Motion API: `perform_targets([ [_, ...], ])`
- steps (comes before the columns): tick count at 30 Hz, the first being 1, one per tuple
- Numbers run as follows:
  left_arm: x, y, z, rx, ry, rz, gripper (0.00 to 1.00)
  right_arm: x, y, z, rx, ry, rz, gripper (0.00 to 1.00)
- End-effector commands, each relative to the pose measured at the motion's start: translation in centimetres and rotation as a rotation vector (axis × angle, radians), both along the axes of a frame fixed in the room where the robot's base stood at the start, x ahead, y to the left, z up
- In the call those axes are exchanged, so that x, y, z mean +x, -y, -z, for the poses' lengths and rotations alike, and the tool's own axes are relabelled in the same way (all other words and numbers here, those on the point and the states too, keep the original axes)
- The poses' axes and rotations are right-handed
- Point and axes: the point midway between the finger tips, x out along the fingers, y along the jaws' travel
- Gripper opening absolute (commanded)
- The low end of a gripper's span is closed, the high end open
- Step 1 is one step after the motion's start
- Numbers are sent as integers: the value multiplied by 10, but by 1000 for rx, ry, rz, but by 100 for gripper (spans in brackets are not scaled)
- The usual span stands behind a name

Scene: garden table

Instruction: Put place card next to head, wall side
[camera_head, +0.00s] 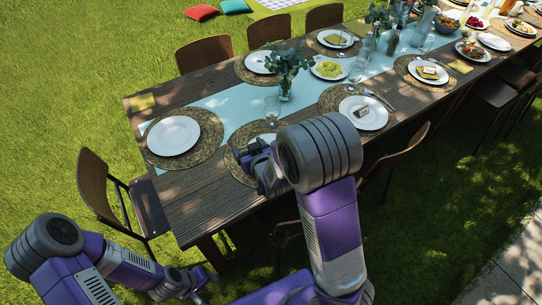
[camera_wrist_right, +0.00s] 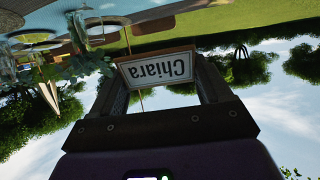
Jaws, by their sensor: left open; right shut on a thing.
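The place card (camera_wrist_right: 158,69), white with a brown edge, reads "Chiara" upside down in the right wrist view. It is held between the fingers of my right gripper (camera_wrist_right: 158,88). In the head view my right gripper (camera_head: 258,165) is over the table's near side, by a woven mat (camera_head: 238,170) and a plate (camera_head: 266,141) partly hidden by my arm. The card is not clear there. The head setting at the table's left end has a white plate (camera_head: 173,136) on a round woven mat (camera_head: 211,131). My left gripper (camera_head: 196,284) is open and empty, low beside the table.
A pale runner (camera_head: 232,104) runs along the wooden table (camera_head: 205,190). A vase of leaves (camera_head: 286,88) and glasses stand on it. A chair (camera_head: 95,190) stands at the left end. Bare wood shows at the near left corner.

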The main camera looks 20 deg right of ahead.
Motion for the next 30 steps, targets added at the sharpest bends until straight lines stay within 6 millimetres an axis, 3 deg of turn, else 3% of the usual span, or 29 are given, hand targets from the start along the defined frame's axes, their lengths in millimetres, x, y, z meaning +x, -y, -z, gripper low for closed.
perform_targets([
  [11, 0, 0, 12, 0, 0, 0, 43, 10, 3, 20, 2, 0, -22, 49],
  [20, 0, 0, 40, 0, 0, 0, 43, 34, 15, 56, 2, 1, -76, 49],
  [24, 0, 0, 61, 0, 0, 0, 43, 52, 33, 75, 2, 3, -105, 49],
  [30, 0, 0, 88, 0, 0, 0, 43, 75, 72, 87, 0, 4, -130, 49],
])
